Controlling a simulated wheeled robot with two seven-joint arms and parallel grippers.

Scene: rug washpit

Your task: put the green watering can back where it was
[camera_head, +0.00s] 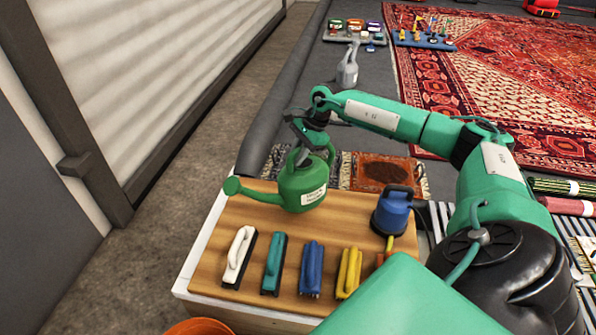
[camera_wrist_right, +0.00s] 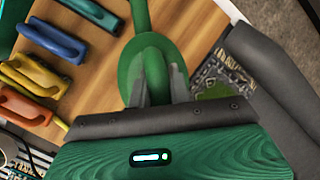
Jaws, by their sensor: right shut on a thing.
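The green watering can (camera_head: 303,187) is at the far side of the wooden bench top, upright, its spout pointing left. Whether its base touches the wood or hangs just above it I cannot tell. My right gripper (camera_head: 311,142) is over the can and shut on its top handle. In the right wrist view the can (camera_wrist_right: 137,62) sits between the fingers of the gripper (camera_wrist_right: 158,88), with its spout reaching away. My left gripper does not show in either view.
The wooden bench top (camera_head: 215,215) bears a row of brushes with white (camera_head: 239,255), teal (camera_head: 273,262), blue (camera_head: 311,268) and yellow (camera_head: 348,272) handles. A blue pump-like thing (camera_head: 391,212) stands at right. The bench's left part is clear.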

